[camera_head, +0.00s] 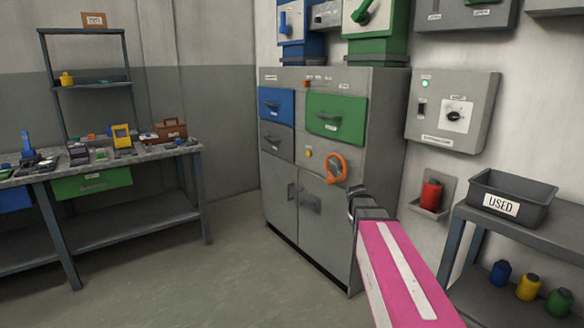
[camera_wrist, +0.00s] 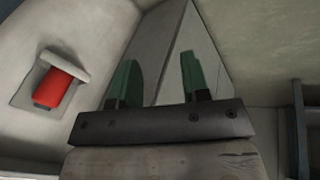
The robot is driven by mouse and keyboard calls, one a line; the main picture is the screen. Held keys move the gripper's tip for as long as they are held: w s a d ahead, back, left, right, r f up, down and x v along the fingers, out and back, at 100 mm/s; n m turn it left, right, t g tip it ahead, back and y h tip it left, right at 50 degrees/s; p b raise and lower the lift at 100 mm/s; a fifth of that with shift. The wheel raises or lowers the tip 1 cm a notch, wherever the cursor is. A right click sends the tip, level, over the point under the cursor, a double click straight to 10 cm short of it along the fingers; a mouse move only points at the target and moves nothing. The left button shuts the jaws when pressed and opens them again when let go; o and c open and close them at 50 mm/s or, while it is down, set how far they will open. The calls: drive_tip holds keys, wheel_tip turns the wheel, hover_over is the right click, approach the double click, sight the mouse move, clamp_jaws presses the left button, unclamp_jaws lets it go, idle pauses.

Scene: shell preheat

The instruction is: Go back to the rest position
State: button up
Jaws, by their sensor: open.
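My gripper (camera_wrist: 158,88) shows in the wrist view with its two green-lined fingers apart and nothing between them. In the head view my gripper (camera_head: 358,203) is at the end of my pink arm, in front of the lower right part of the grey cabinet (camera_head: 385,130). The fingers look small and dark there, and I cannot tell the gap to the cabinet. The cabinet has a blue drawer (camera_head: 276,104), a green drawer (camera_head: 336,118) and an orange ring handle (camera_head: 336,168). Its lower doors look shut.
A workbench (camera_head: 130,156) with several tools stands at the left. A shelf table at the right holds a grey bin marked USED (camera_head: 512,197), with coloured canisters below. A red canister (camera_head: 431,195) sits in a wall holder. The floor (camera_head: 200,285) between is clear.

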drive_tip(key=s+a+f+m+g+y, duration=0.1)
drive_tip(key=s+a+f, duration=0.3)
drive_tip(key=s, duration=0.5)
drive_tip(key=s+a+f+m+g+y, duration=0.1)
drive_tip(key=s+a+f+y, duration=0.1)
drive_tip(key=s+a+f, duration=0.3)
drive_tip(key=s+f, duration=0.4)
drive_tip(key=shift+g, duration=0.4)
